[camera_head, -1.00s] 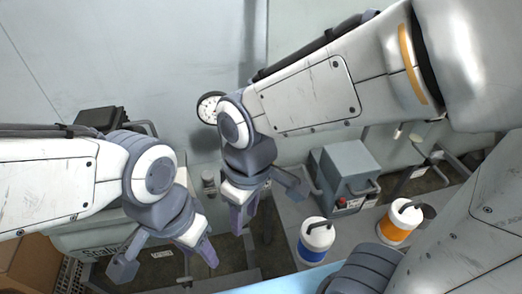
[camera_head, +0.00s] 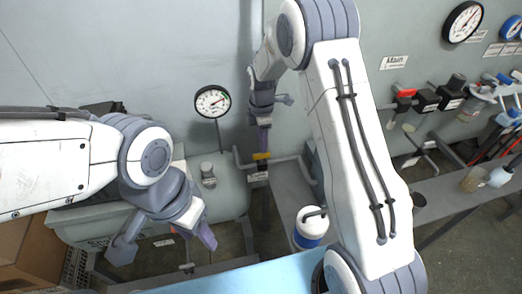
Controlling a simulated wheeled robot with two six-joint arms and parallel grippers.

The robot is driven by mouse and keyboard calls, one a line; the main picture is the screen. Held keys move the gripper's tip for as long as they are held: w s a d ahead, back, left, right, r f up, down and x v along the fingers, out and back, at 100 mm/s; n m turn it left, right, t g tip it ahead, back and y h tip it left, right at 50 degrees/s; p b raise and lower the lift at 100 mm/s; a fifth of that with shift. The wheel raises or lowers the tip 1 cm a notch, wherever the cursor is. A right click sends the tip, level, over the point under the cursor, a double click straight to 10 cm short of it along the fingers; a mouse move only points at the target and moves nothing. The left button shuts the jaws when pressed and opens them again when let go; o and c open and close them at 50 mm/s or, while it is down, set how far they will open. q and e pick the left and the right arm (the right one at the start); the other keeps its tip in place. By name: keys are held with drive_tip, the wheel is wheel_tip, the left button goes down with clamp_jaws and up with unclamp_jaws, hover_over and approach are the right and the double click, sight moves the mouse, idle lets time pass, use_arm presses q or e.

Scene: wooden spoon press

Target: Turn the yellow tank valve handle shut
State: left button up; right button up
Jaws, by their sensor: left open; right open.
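The yellow valve handle (camera_head: 262,156) shows in the head view as a small yellow bar on the pipe beside the grey tank (camera_head: 232,192), right of the tank's top. My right gripper (camera_head: 264,140) points down just above the handle, its purple fingers open. The fingertips appear close over the handle; I cannot tell whether they touch it. My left gripper (camera_head: 203,230) is open and empty, hanging low in front of the tank, left of the handle.
A round gauge (camera_head: 212,101) stands above the tank. A blue and white container (camera_head: 310,228) is at the lower middle. A cardboard box (camera_head: 28,250) is at lower left. Another gauge (camera_head: 462,22) and several valves line the right wall.

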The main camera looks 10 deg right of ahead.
sight(262, 156)
drive_tip(key=shift+f+p, duration=0.3)
drive_tip(key=shift+f, duration=2.45)
clamp_jaws()
